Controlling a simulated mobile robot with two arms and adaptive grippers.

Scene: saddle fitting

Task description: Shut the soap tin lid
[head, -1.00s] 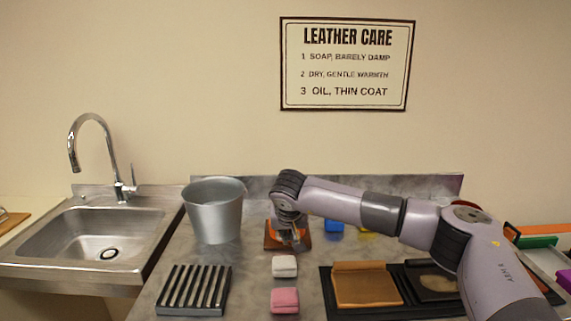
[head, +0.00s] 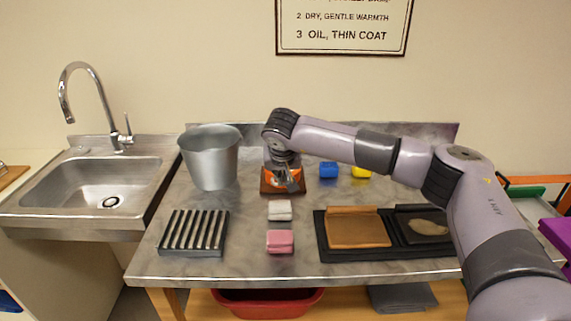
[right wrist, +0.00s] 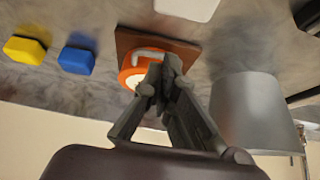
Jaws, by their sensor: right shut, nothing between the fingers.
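An orange round tin (right wrist: 132,78) with a pale inside or face sits on a brown square base (right wrist: 184,50) in the right wrist view. I take it for the soap tin. My right gripper (right wrist: 166,74) is shut and empty, right in front of the tin, and covers part of it. Whether it touches the tin, and how the lid stands, I cannot tell. In the head view the right gripper (head: 291,183) hangs over the brown base (head: 268,188), hiding most of the tin. My left gripper is not in view.
A grey metal bucket (head: 210,160) stands left of the tin. Blue (head: 328,170) and yellow (head: 361,171) blocks lie to the right. White (head: 279,210) and pink (head: 280,241) blocks, a slatted rack (head: 194,233) and a dark tray (head: 330,252) lie nearer. A sink (head: 90,188) is at left.

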